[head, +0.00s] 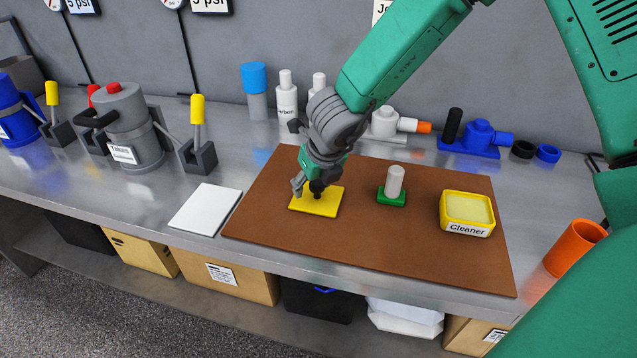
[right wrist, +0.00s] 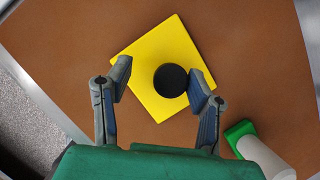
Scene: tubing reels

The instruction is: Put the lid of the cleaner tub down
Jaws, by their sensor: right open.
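The yellow square lid (head: 328,205) with its black knob lies flat on the brown mat (head: 268,222). It also shows in the right wrist view (right wrist: 150,60), with the round black knob (right wrist: 171,80) near its middle. My right gripper (head: 309,186) is open above the lid, its fingers on either side of the knob. In the right wrist view the knob is nearer the right finger, and a gap shows at the left finger. The yellow cleaner tub (head: 467,228), labelled "Cleaner", stands uncovered at the mat's right with a pale yellow filling. My left gripper is out of view.
A white cylinder on a green base (head: 394,185) stands between lid and tub. A white pad (head: 205,209) lies left of the mat. Bottles (head: 287,95) and pipe fittings (head: 385,122) line the back. An orange cup (head: 576,247) stands at the right. The mat's front is clear.

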